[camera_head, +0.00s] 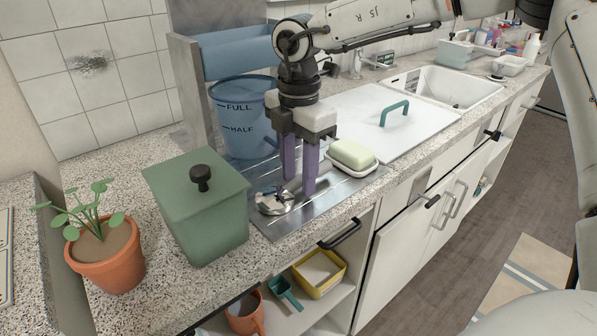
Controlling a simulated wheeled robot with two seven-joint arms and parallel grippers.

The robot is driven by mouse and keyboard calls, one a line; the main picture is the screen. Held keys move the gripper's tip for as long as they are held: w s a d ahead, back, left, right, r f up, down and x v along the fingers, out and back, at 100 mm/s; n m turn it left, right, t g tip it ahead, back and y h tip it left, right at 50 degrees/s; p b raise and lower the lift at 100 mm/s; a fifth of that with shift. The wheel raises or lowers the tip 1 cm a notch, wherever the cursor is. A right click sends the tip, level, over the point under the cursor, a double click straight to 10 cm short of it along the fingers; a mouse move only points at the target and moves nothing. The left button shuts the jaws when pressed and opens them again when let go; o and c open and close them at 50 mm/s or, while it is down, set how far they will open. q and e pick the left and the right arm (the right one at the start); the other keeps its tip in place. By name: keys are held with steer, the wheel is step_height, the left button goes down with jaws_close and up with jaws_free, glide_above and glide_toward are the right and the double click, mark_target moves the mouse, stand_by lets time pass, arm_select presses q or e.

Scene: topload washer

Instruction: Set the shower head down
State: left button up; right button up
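A small chrome, rounded piece that looks like the shower head (272,204) is low over or on the metal drain plate (340,191); I cannot tell whether it touches. My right gripper (300,188) points straight down above the plate, with its two purple fingers a little apart. Its fingertips are right beside the chrome piece, at its right end. The fingers hide part of that end, so I cannot tell whether they clasp it. My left gripper is not in view.
A green lidded box (200,215) stands close left of the gripper. A blue bucket (240,112) is behind it, and a soap dish with a soap bar (352,155) is close right. A white board with a teal handle (394,113) and a sink (450,88) lie farther right.

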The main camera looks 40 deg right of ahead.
mark_target(299, 177)
step_height(299, 177, up, 12)
steer(key=shift+p, duration=0.4)
stand_by(0.3)
